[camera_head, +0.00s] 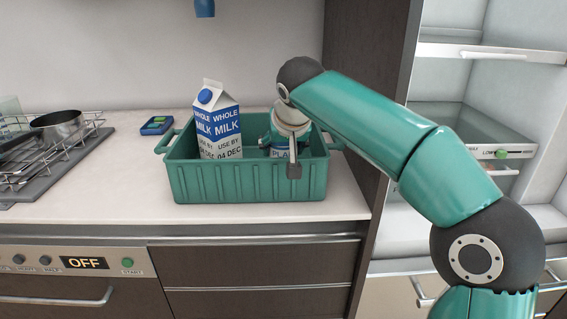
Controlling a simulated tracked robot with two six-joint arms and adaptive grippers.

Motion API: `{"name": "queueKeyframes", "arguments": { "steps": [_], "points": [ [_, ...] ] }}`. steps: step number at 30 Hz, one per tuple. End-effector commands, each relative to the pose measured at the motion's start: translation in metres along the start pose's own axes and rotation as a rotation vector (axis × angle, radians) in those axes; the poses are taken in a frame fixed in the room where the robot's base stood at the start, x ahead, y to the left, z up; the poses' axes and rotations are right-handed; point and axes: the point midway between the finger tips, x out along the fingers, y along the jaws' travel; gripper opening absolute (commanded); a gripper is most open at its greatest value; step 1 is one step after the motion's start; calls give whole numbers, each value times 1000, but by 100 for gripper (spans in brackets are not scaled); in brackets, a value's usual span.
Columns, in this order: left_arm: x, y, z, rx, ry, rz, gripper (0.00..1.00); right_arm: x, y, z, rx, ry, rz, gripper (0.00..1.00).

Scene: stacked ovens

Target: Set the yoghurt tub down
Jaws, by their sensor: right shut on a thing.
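The yoghurt tub (282,153), its label showing a few letters, is at the right end of the green crate (245,186). Its lower part is hidden behind the crate's front wall, so I cannot tell whether it touches the crate floor. My right gripper (293,160) reaches in from above and is shut on the tub, covering much of it. A milk carton (219,125) stands in the crate to the left of the tub. My left gripper is not in view.
The crate stands on a pale counter (110,208). A wire dish rack (60,150) with a metal pot (57,126) is at the left. An open fridge (480,110) is at the right, beyond a dark panel (362,60).

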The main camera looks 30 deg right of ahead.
Motion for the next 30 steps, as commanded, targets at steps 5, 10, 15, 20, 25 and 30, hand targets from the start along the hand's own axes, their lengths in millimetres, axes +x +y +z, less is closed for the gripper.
{"name": "queueKeyframes", "arguments": {
  "steps": [5, 10, 15, 20, 25, 30],
  "points": [
    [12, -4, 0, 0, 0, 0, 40, 18, 1, 15, -1, 1, -1, 9],
    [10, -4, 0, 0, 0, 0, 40, 18, 0, 15, -1, 1, -1, 9],
    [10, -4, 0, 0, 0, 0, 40, 19, 0, 16, -2, -1, -1, 83],
    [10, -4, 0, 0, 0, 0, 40, 19, 0, 15, -2, -1, -1, 94],
    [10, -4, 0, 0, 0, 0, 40, 19, 0, 15, -2, 0, -1, 94],
    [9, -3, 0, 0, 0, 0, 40, 13, 0, 15, -2, 1, -1, 94]
  ]
}}
